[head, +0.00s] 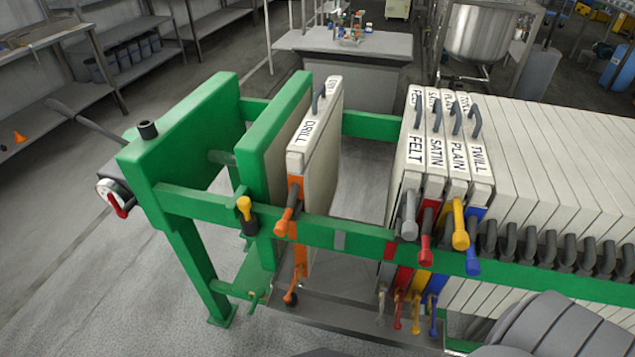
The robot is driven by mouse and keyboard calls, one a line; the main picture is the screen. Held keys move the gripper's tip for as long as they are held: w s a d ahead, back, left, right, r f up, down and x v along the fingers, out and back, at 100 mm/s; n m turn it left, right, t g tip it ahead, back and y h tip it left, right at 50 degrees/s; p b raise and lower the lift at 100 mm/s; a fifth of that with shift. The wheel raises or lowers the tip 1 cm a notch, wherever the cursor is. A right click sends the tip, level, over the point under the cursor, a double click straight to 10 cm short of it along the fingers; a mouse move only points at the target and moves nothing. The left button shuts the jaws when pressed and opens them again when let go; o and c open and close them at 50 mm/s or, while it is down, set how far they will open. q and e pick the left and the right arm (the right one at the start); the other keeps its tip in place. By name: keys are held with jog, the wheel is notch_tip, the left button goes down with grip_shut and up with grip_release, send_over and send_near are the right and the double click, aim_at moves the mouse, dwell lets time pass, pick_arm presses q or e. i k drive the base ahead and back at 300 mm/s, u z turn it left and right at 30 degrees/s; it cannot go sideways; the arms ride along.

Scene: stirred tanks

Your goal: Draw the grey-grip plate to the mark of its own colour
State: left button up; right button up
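The grey-grip plate (408,165) is a pale plate labelled FELT, with a grey grip (409,216) at the front rail. It stands upright at the left end of the right-hand stack, touching or nearly touching the SATIN plate (434,160) with its red grip. A grey mark (339,240) is on the green front rail (362,241), to the left of the FELT plate. A red mark (389,250) lies on the rail between them. Neither of my grippers is in view.
The DRILL plate (312,130) with an orange grip (285,220) stands at the left against a green block (275,135). A wide gap separates it from FELT. PLAIN (457,165) and TWILL (477,165) plates follow SATIN, then several unlabelled plates (560,150).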

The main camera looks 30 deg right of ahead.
aim_at(406, 229)
jog(key=u, duration=1.05)
jog(key=i, duration=1.25)
jog(key=z, duration=3.6)
